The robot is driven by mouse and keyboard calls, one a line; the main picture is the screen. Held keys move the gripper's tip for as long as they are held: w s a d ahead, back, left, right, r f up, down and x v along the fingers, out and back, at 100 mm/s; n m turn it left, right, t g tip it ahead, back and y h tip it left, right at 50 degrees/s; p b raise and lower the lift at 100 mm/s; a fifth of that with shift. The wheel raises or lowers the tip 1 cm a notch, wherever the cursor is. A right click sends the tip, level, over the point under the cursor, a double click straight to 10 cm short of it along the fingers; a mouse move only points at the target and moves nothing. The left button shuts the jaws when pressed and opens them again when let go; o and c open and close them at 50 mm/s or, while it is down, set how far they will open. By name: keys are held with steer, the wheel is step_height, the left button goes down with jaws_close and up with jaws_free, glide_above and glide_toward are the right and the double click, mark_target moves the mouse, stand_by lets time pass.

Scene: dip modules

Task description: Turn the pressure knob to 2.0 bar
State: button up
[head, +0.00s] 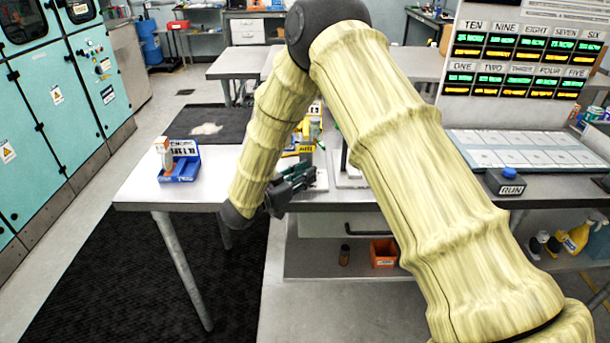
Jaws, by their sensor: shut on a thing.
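My gripper (305,178) is low over the table, below the bent part of my arm. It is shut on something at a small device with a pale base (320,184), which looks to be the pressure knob. The fingers and my arm hide the knob, so I cannot read its setting or scale.
A blue bin (180,174) stands at the table's left end, and a yellow bin (300,150) is behind my gripper. A blue RUN button (508,174) and a panel of numbered displays (522,60) are at the right.

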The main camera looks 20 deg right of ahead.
steer(key=o, duration=1)
steer(key=shift+o, duration=0.2)
steer(key=shift+a, duration=0.1)
steer(key=v, duration=1.2)
